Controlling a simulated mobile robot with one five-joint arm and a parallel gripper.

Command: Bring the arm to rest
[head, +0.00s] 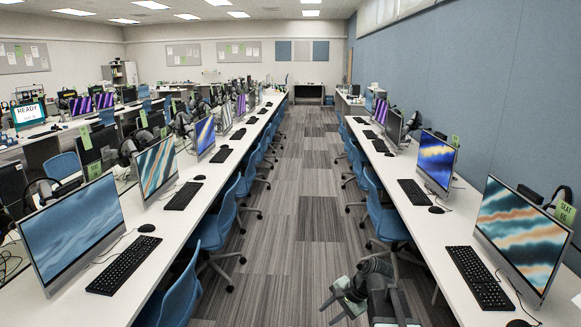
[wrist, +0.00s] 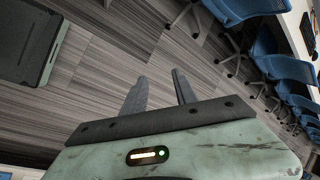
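My gripper (head: 343,298) shows at the bottom of the head view, low over the aisle floor and right of centre. In the wrist view its two dark fingers (wrist: 160,84) stand apart with bare floor between them. The gripper is open and holds nothing. My arm's dark links run down out of the bottom edge of the head view, so most of the arm is hidden. The wrist view is tilted.
A long white desk (head: 88,307) with monitors and keyboards runs along the left, another desk (head: 415,225) along the right. Blue chairs (head: 388,215) line both sides of the aisle. The striped carpet (head: 300,215) between them is clear.

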